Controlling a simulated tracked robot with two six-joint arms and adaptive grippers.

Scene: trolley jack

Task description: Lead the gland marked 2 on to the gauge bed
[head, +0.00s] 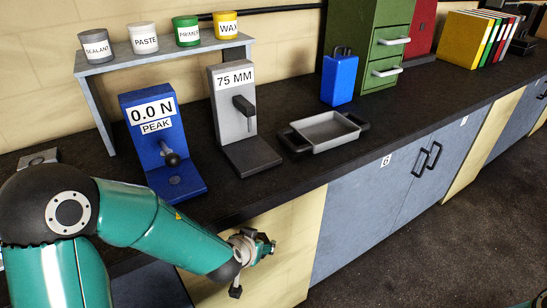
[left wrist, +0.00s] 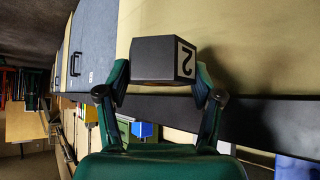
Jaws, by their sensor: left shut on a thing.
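The gland marked 2 (left wrist: 155,58), a dark grey block with a white 2 label, sits between the green fingers of my left gripper (left wrist: 162,80) in the left wrist view. My left gripper (head: 256,248) is shut on it. In the head view it hangs in front of the bench, below the top's front edge; I cannot make out the gland there. A grey gauge (head: 232,98) marked 75 MM stands on the bench with a flat bed (head: 252,156) in front, behind my gripper.
Left of the grey gauge stands a blue gauge (head: 145,110) reading 0.0 N PEAK. A grey tray (head: 325,132) with dark handles lies to the right, near a blue case (head: 339,78). A shelf (head: 165,55) with several labelled tubs stands behind. The front edge is a barrier.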

